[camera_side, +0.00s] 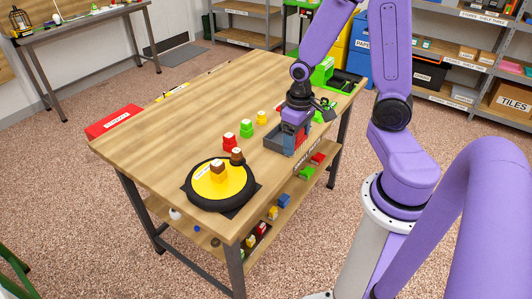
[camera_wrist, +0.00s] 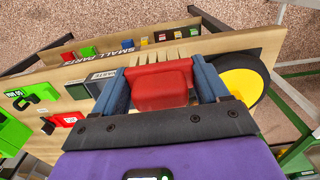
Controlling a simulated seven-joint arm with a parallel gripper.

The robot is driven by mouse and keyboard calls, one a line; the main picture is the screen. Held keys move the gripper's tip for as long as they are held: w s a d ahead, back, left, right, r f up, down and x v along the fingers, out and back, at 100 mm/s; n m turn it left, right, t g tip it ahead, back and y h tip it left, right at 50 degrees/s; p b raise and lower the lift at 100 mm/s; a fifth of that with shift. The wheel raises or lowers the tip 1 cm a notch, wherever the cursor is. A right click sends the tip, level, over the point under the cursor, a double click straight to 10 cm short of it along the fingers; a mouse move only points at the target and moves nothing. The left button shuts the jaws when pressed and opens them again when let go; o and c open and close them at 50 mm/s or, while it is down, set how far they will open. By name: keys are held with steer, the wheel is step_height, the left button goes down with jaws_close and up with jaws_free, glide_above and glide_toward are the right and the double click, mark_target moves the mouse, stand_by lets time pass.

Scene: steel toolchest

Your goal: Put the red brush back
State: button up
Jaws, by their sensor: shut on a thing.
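The red brush (camera_wrist: 160,88) shows in the wrist view as a red block with pale tan bristles at its far side. My gripper (camera_wrist: 160,72) is shut on it, with one blue finger on each side of the red block. In the side view my gripper (camera_side: 294,132) points down over the right edge of the wooden bench, at a grey open tray (camera_side: 272,141). The brush is mostly hidden there by the fingers. I cannot tell whether it touches the tray.
A black and yellow turntable (camera_side: 247,187) with small blocks on it stands at the bench's near end. Red (camera_side: 230,141), green (camera_side: 246,129) and yellow (camera_side: 262,117) pieces stand in a row left of the tray. A red box (camera_side: 113,122) lies at the left edge. The bench middle is clear.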

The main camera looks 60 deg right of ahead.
steer(key=w+d+f, duration=0.1)
steer(key=w+f, duration=0.4)
steer(key=w, duration=0.2)
steer(key=w+d+f, duration=0.1)
steer(key=w+f, duration=0.2)
steer(key=w, duration=0.1)
steer(key=shift+w+d+f, duration=0.1)
steer(key=shift+d+f, duration=0.2)
steer(key=shift+w+f, duration=0.2)
steer(key=shift+f, duration=1.55)
steer(key=shift+f, duration=0.2)
steer(key=o, duration=0.7)
steer(key=shift+o, duration=0.2)
steer(key=shift+r, duration=0.15)
